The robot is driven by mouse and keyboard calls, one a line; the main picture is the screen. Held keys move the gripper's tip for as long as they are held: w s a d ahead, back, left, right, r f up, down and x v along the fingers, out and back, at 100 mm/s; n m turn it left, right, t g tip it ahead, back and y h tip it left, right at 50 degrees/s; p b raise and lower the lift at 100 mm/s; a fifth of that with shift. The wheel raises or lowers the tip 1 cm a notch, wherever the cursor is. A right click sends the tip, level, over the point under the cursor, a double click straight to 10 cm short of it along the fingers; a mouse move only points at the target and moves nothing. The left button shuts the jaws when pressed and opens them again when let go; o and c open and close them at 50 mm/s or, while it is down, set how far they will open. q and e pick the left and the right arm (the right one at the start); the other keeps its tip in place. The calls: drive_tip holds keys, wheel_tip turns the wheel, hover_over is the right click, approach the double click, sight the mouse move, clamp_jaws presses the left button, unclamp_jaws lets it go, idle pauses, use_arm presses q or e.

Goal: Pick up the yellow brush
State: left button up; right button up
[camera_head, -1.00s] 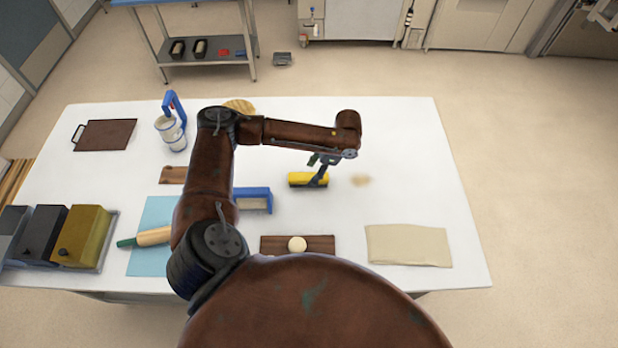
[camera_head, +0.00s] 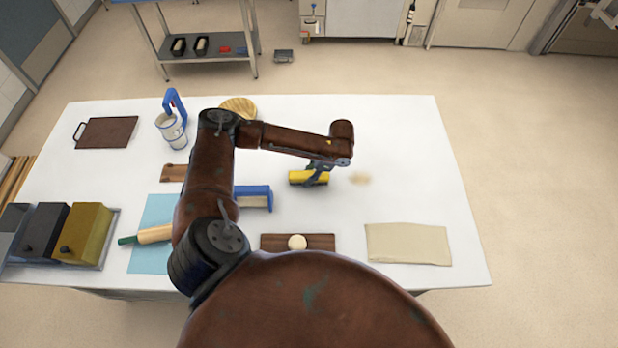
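The yellow brush (camera_head: 296,178) lies on the white table, near its middle, with its length running left to right. My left arm reaches over the table from the left and bends down at the wrist. My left gripper (camera_head: 315,178) is down at the brush, with its dark fingers over the brush's middle and right part. The fingers and wrist hide some of the brush. I cannot tell whether the fingers are closed on it. My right gripper is out of view.
A blue-framed tool (camera_head: 253,208) lies left of the brush. A small wooden board (camera_head: 272,242) with a pale round piece and a beige cloth (camera_head: 407,244) lie nearer. A brown patch marks the table right of the brush. The table's right side is mostly clear.

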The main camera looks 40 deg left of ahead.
sight(307, 174)
use_arm(q)
drive_tip(key=c, duration=0.6)
drive_tip(key=shift+r, duration=0.15)
drive_tip(key=shift+r, duration=0.3)
wheel_tip(307, 174, up, 2)
drive_tip(key=shift+r, duration=0.1)
drive_tip(key=s+d+r, duration=0.2)
drive_tip(key=d+r, duration=0.1)
drive_tip(key=s+d+r, duration=0.3)
drive_tip(key=d, duration=0.1)
drive_tip(key=s+d+r, duration=0.3)
drive_tip(key=d+r, duration=0.1)
drive_tip(key=shift+s+d, duration=0.15)
